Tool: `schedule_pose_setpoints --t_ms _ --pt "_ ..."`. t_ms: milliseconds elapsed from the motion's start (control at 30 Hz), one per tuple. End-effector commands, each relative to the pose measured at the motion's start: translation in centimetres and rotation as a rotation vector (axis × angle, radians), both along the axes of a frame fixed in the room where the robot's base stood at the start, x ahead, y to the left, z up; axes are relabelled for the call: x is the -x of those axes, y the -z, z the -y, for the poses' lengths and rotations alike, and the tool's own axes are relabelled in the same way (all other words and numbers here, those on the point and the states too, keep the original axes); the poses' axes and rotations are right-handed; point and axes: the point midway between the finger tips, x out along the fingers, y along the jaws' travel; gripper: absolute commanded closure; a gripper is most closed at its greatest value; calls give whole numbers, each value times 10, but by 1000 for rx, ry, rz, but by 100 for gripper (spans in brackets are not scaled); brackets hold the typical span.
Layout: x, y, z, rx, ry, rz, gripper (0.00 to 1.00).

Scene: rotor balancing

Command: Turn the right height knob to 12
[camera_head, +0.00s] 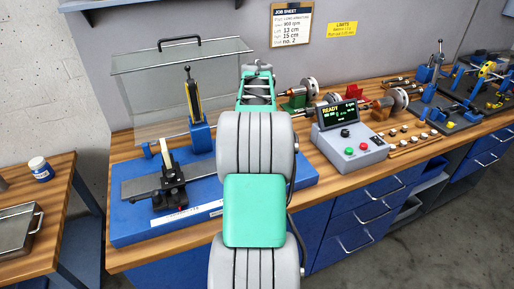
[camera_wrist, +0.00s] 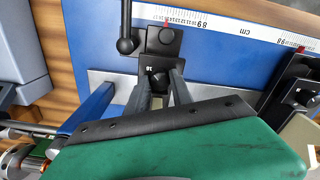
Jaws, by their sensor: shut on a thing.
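In the wrist view, my gripper (camera_wrist: 160,82) has its two dark fingers closed on a small black knob (camera_wrist: 160,78) on a black stand (camera_wrist: 164,42). A small white number on the stand is too small to read surely. The stand sits on the blue base (camera_wrist: 95,45) beside a white cm scale (camera_wrist: 215,22), with a red mark at the scale. A second black stand (camera_wrist: 303,88) shows at the right edge. In the head view, my arm hides the gripper and the gripped knob; the other black stand (camera_head: 171,190) on the blue base (camera_head: 130,228) is visible.
A black lever with a ball end (camera_wrist: 126,45) stands beside the gripped stand. In the head view, a clear guard (camera_head: 150,75) rises behind the base. A control box (camera_head: 352,150) showing READY and several rotor parts (camera_head: 390,100) are to the right. A job sheet (camera_head: 291,23) hangs above.

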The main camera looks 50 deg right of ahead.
Motion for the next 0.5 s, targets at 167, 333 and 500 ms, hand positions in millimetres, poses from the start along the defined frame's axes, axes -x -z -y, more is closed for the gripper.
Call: schedule_pose_setpoints --t_ms 167,333,500 --pt "0 0 0 0 2 0 100" --pt "0 -1 0 0 31 0 100" --pt "0 -1 0 0 106 0 100"
